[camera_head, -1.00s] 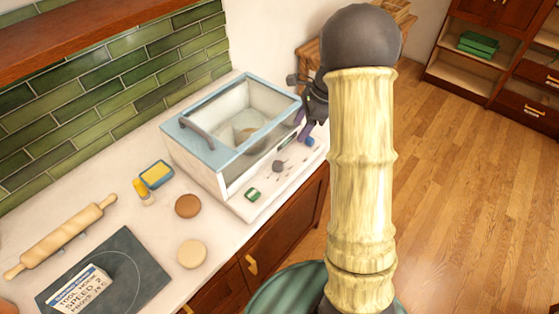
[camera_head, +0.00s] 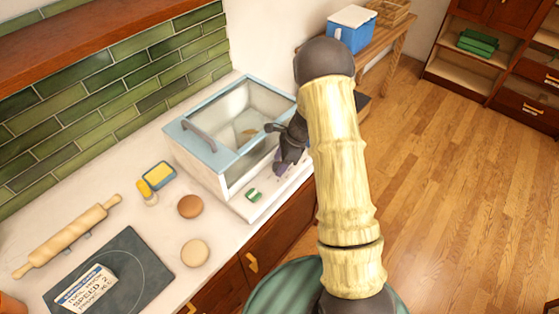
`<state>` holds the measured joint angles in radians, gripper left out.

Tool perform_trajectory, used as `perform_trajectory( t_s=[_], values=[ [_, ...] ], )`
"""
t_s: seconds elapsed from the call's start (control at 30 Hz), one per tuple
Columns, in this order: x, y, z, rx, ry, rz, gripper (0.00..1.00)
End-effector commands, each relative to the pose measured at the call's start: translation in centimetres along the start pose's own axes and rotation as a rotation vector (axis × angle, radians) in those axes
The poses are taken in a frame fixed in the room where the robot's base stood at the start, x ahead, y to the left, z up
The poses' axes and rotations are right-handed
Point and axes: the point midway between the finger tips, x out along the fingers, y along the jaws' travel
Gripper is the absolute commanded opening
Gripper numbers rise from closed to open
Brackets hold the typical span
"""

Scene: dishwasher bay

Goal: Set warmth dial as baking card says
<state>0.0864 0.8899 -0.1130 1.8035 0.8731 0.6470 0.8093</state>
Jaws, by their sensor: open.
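The baking card (camera_head: 87,289) lies on a dark board at the lower left. The dark warmth dial is hidden now behind my gripper. My gripper (camera_head: 281,155) is open, low over the right part of that ledge, close to the glass front. Whether it touches the dial cannot be told.
A yellow sponge in a blue dish (camera_head: 158,175), a small yellow item (camera_head: 147,196), two round buns (camera_head: 190,207) and a rolling pin (camera_head: 68,236) lie left of the box. A blue cooler (camera_head: 352,30) stands on a wooden table behind my arm. The counter's front edge runs close below the ledge.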

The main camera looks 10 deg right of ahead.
Motion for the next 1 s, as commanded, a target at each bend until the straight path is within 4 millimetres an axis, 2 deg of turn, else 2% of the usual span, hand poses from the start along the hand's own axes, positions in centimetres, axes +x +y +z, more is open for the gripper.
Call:
perform_trajectory(
  t_s=[0.33,0.57,1.0],
  values=[
    [0.55,0.0,0.02,0.0,0.0,0.0,0.55],
    [0.54,0.01,0.07,-0.002,0.0,0.0,0.1],
    [0.57,0.04,0.07,0.056,-0.002,-0.024,0.1]
  ],
)
